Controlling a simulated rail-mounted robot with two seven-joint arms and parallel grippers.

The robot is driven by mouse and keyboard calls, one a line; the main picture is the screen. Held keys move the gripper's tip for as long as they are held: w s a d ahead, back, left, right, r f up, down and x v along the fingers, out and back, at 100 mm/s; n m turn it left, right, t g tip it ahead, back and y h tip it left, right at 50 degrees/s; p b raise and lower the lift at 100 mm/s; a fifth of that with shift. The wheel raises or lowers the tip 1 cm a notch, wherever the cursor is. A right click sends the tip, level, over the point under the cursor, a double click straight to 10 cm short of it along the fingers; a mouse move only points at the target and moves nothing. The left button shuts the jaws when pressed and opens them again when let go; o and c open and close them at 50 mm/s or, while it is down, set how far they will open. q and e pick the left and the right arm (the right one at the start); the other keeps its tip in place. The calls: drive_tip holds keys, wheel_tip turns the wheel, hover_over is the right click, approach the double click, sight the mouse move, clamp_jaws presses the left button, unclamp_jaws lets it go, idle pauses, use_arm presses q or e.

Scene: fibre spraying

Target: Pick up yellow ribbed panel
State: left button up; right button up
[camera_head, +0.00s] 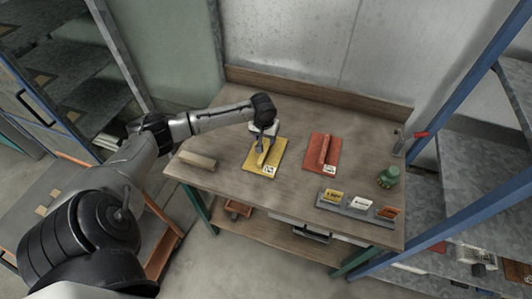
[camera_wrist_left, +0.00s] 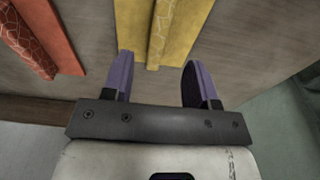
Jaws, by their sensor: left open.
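The yellow ribbed panel (camera_head: 258,166) lies flat on the wooden table, left of the middle, with a raised rib along it and a printed marker at its near corner. It also shows at the top of the left wrist view (camera_wrist_left: 183,30). My left gripper (camera_head: 264,146) is over the panel's far part, pointing down. In the left wrist view its two purple fingers (camera_wrist_left: 155,75) are spread apart with nothing between them, and the rib lies roughly in line with the gap. The exact height above the panel is hard to tell. My right gripper is not in view.
A red ribbed panel (camera_head: 322,153) lies right of the yellow one. A beige block (camera_head: 197,161) lies at the left. A wooden board edges the table's back.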

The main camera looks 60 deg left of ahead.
sight(266, 148)
use_arm(q)
drive_tip(key=shift+w+a+f+b, duration=0.1)
drive_tip(key=shift+w+f, duration=0.05)
drive_tip(key=shift+f, duration=1.1)
drive_tip(key=shift+w+a+f+b, duration=0.1)
drive_tip(key=shift+w+f+b, duration=0.05)
drive_tip(key=shift+f, duration=1.15)
drive_tip(key=shift+w+a+f+b, duration=0.1)
drive_tip(key=shift+w+f, duration=0.05)
drive_tip(key=shift+f, duration=1.1)
clamp_jaws()
drive_tip(key=shift+r, duration=0.1)
